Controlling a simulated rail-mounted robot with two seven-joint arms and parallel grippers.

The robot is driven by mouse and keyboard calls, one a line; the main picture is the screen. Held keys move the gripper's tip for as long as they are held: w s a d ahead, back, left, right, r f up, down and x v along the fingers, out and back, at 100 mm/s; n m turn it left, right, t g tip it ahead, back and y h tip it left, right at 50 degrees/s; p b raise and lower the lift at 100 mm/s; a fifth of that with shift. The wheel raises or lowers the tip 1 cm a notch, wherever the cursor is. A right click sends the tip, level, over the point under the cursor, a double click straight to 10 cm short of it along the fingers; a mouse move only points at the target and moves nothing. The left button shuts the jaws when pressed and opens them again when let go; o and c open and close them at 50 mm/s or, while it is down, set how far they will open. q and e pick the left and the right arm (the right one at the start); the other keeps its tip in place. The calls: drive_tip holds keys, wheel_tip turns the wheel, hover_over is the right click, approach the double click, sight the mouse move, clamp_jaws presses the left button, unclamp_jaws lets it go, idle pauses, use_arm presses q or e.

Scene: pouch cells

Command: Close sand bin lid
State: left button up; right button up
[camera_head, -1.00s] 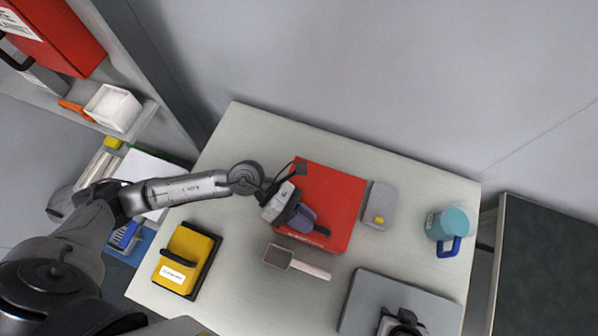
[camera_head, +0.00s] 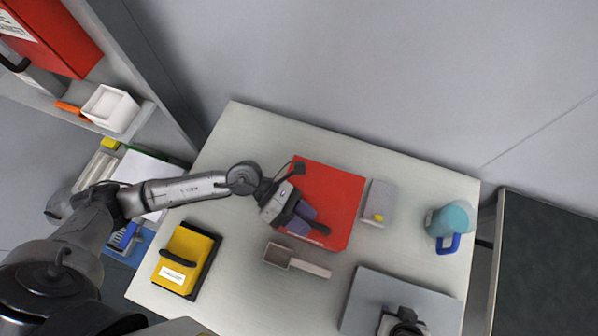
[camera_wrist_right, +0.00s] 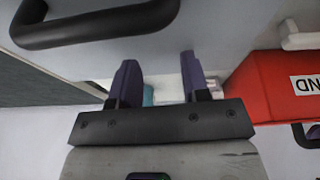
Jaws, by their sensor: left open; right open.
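A red bin (camera_wrist_right: 270,85) with a white label, partly cut off at the frame edge, is at the right of the right wrist view. A red box with a white label (camera_head: 50,35) also stands on the shelf in the head view; I cannot tell whether it is the same bin. The state of its lid is unclear. My right gripper (camera_wrist_right: 160,80) is open and empty, left of the red bin. My left gripper (camera_head: 305,221) is open, over the lower edge of a flat red case (camera_head: 335,200) on the table.
A white container (camera_head: 111,108) stands on the shelf. A black handle (camera_wrist_right: 95,25) crosses the right wrist view's top.

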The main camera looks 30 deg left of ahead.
drive_tip(key=shift+a+f+b, duration=0.15)
drive_tip(key=shift+f+b, duration=0.55)
drive_tip(key=shift+b, duration=0.05)
use_arm(q)
drive_tip(key=v, duration=1.3)
drive_tip(key=shift+a+r, duration=0.15)
drive_tip(key=shift+a, duration=0.2)
drive_tip(key=shift+w, duration=0.1)
